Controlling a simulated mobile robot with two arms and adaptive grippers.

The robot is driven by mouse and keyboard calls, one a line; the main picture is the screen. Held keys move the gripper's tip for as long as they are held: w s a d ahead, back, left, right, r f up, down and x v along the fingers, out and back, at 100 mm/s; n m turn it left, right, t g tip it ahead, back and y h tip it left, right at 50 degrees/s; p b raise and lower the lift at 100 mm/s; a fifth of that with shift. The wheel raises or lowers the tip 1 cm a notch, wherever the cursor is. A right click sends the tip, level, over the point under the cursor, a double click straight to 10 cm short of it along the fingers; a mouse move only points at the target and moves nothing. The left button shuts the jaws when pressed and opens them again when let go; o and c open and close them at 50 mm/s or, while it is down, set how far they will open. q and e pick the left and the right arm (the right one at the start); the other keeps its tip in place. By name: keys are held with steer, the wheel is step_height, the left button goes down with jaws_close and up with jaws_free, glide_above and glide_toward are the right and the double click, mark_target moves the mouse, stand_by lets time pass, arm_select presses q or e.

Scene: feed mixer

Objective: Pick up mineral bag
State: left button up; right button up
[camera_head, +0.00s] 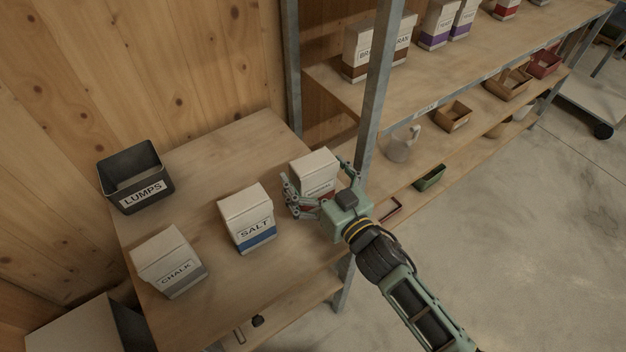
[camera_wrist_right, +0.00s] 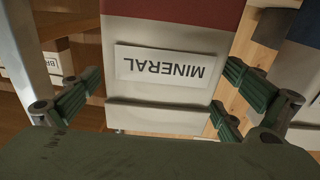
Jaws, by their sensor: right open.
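The mineral bag (camera_head: 314,171) is a white block-shaped bag with a red band at its base, standing upright at the right end of the wooden table. In the right wrist view the mineral bag (camera_wrist_right: 168,98) fills the middle, its MINERAL label upside down. My right gripper (camera_head: 318,190) is open in front of it. Its green fingers (camera_wrist_right: 158,92) lie to either side of the bag; I cannot tell whether they touch it. The gripper hides the bag's lower front in the head view. My left gripper is not in view.
The salt bag (camera_head: 247,217) stands close left of the gripper, with the chalk bag (camera_head: 169,262) and black LUMPS bin (camera_head: 136,178) farther left on the table (camera_head: 205,180). A metal shelf post (camera_head: 376,85) rises close to the gripper's right.

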steer(key=shift+c, duration=0.5)
steer(key=c, duration=1.7)
steer(key=shift+r, duration=0.15)
steer(key=shift+c, duration=0.6)
